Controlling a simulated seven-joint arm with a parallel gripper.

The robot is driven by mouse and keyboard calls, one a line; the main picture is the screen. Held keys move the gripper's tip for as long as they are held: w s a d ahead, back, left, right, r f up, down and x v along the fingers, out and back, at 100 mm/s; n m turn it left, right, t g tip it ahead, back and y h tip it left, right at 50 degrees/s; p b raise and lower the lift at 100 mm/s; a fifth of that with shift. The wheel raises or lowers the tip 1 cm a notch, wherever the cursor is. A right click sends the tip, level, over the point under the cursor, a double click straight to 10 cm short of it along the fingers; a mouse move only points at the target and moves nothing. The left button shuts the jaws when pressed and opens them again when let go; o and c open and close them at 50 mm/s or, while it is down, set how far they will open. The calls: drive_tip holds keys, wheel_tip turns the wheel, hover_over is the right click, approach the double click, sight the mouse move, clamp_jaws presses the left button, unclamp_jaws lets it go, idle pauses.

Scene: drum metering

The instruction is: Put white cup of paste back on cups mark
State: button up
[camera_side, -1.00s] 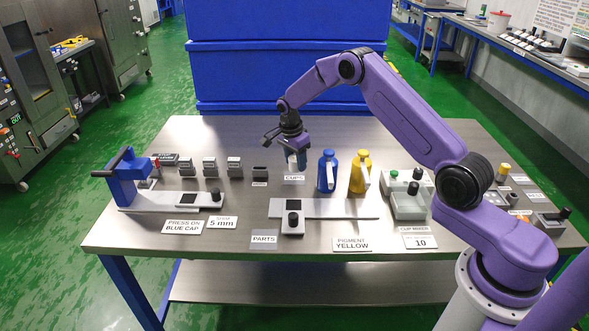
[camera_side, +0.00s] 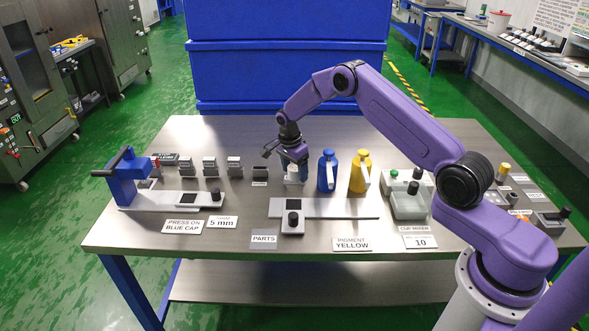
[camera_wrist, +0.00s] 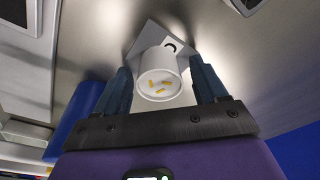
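In the side view my gripper (camera_side: 294,172) is low over the cups mark. The cup and fingers hide most of the mark's label there.
A blue bottle (camera_side: 327,171) stands close to the right of my gripper, with a yellow bottle (camera_side: 360,171) beyond it. A small dark block (camera_side: 260,172) is to the left. A pale platform (camera_side: 340,208) lies in front. The table behind is clear.

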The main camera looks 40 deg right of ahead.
sight(291, 170)
drive_tip(key=shift+r, duration=0.15)
wheel_tip(291, 170, up, 12)
drive_tip(key=a, duration=0.2)
drive_tip(key=s+a+r+n+y, duration=0.1)
drive_tip(key=s+a+r+n, duration=0.3)
drive_tip(key=s+a+n, duration=0.4)
drive_tip(key=s+a+r+n, duration=0.5)
drive_tip(key=s+a+n, duration=0.1)
drive_tip(key=s+a, duration=0.25)
drive_tip(key=s+d+n, duration=0.2)
drive_tip(key=s+n, duration=0.6)
drive_tip(key=s, duration=0.6)
drive_tip(key=s+d+n+y, duration=0.1)
drive_tip(key=s+d+n, duration=0.2)
drive_tip(key=s+n, duration=0.5)
drive_tip(key=s, duration=0.7)
drive_tip(key=shift+n, duration=0.3)
drive_tip(key=shift+r, duration=0.15)
